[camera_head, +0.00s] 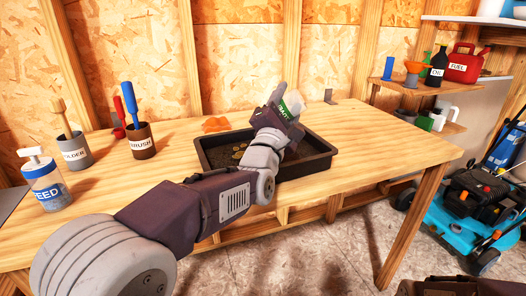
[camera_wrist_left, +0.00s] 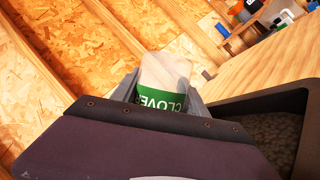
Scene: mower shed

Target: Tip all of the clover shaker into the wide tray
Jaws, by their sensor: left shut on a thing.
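The clover shaker (camera_head: 292,103) is pale with a green label, held above the wide tray. Its lettering looks upside down, and the shaker is tilted. In the left wrist view the shaker (camera_wrist_left: 165,75) sits between the two grey fingers, its label partly readable as "CLOVE". My left gripper (camera_head: 279,110) is shut on it. The wide tray (camera_head: 312,164) is black and rests on the bench; small brownish bits lie on its floor at the left. My arm hides part of the tray. I cannot see whether anything is falling from the shaker. My right gripper is out of view.
On the wooden bench (camera_head: 385,148) stand a feed shaker (camera_head: 46,186), a grey holder (camera_head: 75,152) and a brown brush cup (camera_head: 141,142). Orange cloth (camera_head: 215,124) lies behind the tray. Shelves with a red fuel can (camera_head: 464,64) are at right, above a blue mower (camera_head: 470,215).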

